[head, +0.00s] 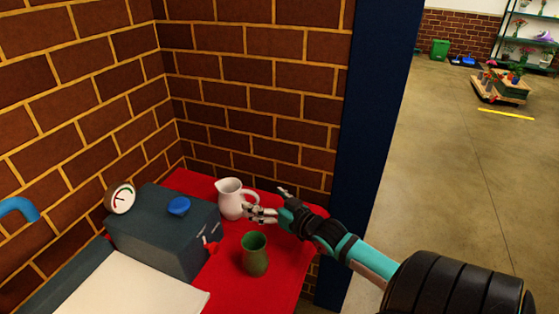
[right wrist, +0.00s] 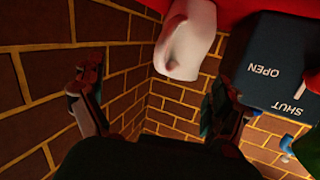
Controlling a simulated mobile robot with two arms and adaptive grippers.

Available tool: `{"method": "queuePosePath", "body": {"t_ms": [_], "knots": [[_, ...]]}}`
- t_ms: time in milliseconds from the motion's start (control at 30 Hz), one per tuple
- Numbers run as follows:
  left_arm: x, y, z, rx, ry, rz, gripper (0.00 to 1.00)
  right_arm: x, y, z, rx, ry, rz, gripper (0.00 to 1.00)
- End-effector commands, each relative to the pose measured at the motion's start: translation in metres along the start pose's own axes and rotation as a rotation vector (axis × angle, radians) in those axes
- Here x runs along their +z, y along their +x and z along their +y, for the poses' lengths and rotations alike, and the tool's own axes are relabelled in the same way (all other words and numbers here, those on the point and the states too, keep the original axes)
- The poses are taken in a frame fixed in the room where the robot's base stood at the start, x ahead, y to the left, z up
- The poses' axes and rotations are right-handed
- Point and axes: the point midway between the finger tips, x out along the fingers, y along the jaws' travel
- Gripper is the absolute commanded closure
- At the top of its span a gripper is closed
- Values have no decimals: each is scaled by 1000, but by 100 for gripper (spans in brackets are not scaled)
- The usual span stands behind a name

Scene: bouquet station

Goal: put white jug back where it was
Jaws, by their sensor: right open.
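The white jug (head: 230,198) stands upright on the red table top (head: 228,262), near the brick corner, with its handle to the right. My right gripper (head: 265,202) is open at the handle side of the jug, with fingertips close to the handle. I cannot tell whether they touch it. In the right wrist view, the jug (right wrist: 186,42) appears upside down, beyond the spread fingers (right wrist: 155,95), and nothing is held between them. My left gripper is not in view.
A green vase (head: 256,262) stands in front of the jug. A dark grey box (head: 165,235) with a gauge (head: 120,197), blue knob (head: 179,206) and red lever is on the left. Brick walls and a dark blue post (head: 375,120) bound the table.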

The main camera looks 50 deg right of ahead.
Motion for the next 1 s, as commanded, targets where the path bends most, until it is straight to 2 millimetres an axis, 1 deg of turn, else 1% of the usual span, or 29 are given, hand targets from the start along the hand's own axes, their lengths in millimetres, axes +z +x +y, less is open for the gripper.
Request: {"method": "queuePosePath", "body": {"t_ms": [33, 200, 300, 400, 567, 1000], "knots": [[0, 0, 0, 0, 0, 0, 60, 1, -12, 0, 0, 0, -4, 0], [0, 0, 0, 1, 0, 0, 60, 1, -43, 0, 0, -1, -3, 0], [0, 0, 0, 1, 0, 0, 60, 0, -56, 0, 0, 0, -2, 0], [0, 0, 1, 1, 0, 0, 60, 0, -64, 0, 0, 0, -1, 0], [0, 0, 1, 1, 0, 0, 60, -1, -69, 0, 0, 0, 1, 0], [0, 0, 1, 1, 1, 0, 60, 0, -69, 0, 0, 0, 0, 0]]}}
